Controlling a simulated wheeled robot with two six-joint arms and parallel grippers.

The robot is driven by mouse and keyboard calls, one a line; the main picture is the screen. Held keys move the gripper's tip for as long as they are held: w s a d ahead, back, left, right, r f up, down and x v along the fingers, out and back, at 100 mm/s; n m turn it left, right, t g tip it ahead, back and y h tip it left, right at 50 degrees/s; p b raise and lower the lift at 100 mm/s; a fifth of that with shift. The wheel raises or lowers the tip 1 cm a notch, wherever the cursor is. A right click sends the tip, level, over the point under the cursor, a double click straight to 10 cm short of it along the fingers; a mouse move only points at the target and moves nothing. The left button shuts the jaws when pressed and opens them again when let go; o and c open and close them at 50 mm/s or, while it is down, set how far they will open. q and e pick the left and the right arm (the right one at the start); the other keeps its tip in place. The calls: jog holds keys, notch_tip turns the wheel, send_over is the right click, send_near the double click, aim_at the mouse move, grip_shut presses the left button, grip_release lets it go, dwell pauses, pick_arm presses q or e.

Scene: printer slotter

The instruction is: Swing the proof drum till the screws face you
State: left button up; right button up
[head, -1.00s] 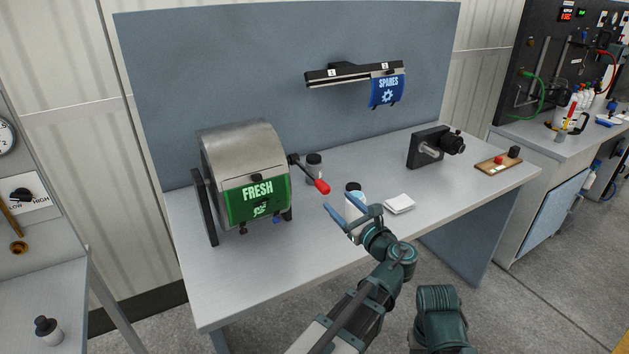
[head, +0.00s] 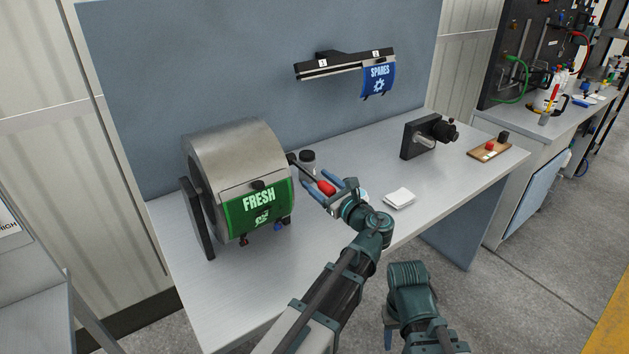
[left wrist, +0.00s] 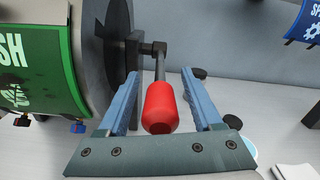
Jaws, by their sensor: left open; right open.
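The grey metal drum (head: 235,150) stands at the left of the bench and carries a green FRESH sheet (head: 262,208) on its near face. Small red and blue knobs (head: 278,227) show under the sheet; I cannot tell whether these are the screws. A crank with a red handle (head: 326,187) sticks out from the drum's right side. My left gripper (head: 322,190) is open, with its fingers on either side of the red handle, which also shows in the left wrist view (left wrist: 160,106). My right gripper (head: 389,338) is open, low at the front, mostly hidden by its arm.
A dark-capped bottle (head: 307,163) stands behind the handle. A white pad (head: 400,198) lies to the right. A black clamp-like device (head: 425,138) and a wooden tray (head: 490,152) are farther right. A rail with a blue SPARES sheet (head: 378,80) hangs on the back panel.

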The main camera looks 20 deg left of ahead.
pick_arm(q)
grip_shut()
dwell(1.3)
